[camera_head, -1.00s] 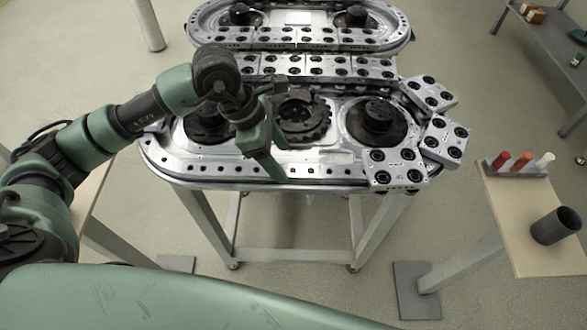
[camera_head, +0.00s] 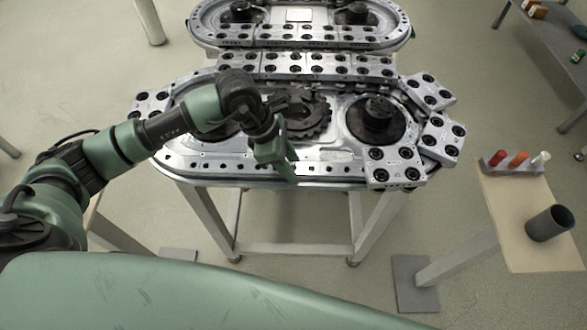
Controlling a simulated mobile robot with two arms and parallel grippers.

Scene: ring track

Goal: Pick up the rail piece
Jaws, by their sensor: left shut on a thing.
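The rail pieces are silver blocks with black round rollers. Three of them, at the right (camera_head: 394,166), far right (camera_head: 442,136) and upper right (camera_head: 427,92), curve around the right end of the near ring track (camera_head: 330,172). A straight row of rail pieces (camera_head: 305,66) runs along its far side. Another rail piece (camera_head: 152,102) sits at its left end, partly behind my arm. My left gripper (camera_head: 284,170) points down over the track's near edge, left of the right-hand pieces. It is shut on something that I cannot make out. My right gripper is not in view.
A second ring track (camera_head: 300,33) stands behind. At the right, a small table (camera_head: 500,220) holds a rack with red, orange and white items (camera_head: 518,160) and a dark cup (camera_head: 549,224). A grey shelf (camera_head: 550,50) stands at the far right. The floor between is clear.

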